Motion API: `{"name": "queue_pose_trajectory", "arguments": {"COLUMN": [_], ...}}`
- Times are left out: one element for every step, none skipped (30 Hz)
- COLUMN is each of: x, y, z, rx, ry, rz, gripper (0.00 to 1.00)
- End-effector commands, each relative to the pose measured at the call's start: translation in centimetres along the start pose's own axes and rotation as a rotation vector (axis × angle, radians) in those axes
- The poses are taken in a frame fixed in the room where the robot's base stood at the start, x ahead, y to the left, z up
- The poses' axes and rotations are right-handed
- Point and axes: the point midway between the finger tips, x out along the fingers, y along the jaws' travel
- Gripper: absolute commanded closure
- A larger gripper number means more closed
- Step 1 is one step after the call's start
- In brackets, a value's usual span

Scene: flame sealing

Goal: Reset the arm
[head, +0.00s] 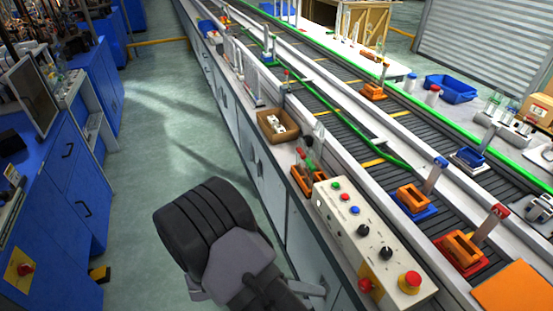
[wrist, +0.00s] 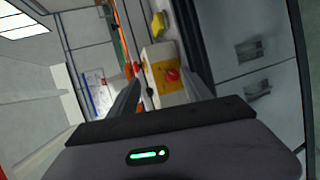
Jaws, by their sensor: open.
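My arm (head: 225,240) rises from the bottom middle of the head view, over the floor gap left of the conveyor bench. Its gripper fingers are hard to make out there. In the wrist view my gripper (wrist: 160,62) is open, with its two dark fingers spread and nothing between them held. Beyond the fingers is a pale box with a red button (wrist: 171,75) on a yellow plate. I see no contact between the fingers and any object.
A control box (head: 370,240) with buttons stands on the bench edge, right of my arm. Beyond it are a tube rack (head: 303,183), a cardboard bin (head: 262,124) and the conveyor (head: 345,125) with orange holders. Blue cabinets (head: 75,190) stand left. Floor (head: 150,130) between is clear.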

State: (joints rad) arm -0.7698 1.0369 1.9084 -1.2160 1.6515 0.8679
Motion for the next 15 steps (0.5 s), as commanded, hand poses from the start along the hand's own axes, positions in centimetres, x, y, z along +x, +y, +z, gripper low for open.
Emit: {"name": "queue_pose_trajectory", "arguments": {"x": [-0.5, -0.8, -1.1, -1.3, -1.6, -1.9, -2.2, -2.4, -2.8, -3.1, -3.4, -3.8, -4.2, -4.5, -4.9], "y": [2.6, 3.9, 5.6, 6.9, 8.1, 9.6, 10.8, 11.9, 13.3, 14.3, 15.3, 16.6, 17.6, 18.5, 19.7], "z": [0.1, 0.4, 0.9, 1.2, 1.6, 2.1, 2.5, 2.9, 3.4, 3.8, 4.2, 4.7, 5.0, 5.4, 5.8], "rx": [0.015, 0.019, 0.026, 0.035, 0.046, 0.064, 0.08, 0.1, 0.13, 0.155, 0.183, 0.224, 0.258, 0.294, 0.345], "ry": [-0.072, -0.113, -0.16, -0.187, -0.21, -0.233, -0.244, -0.248, -0.248, -0.24, -0.226, -0.201, -0.174, -0.142, -0.095], "rz": [-0.109, -0.179, -0.274, -0.348, -0.423, -0.522, -0.599, -0.674, -0.772, -0.845, -0.917, -1.008, -1.073, -1.136, -1.211], "gripper": [0.42, 0.42, 0.42, 0.42, 0.42, 0.42, 0.42, 0.42, 0.42, 0.42, 0.42, 0.42, 0.42, 0.42, 0.42]}}
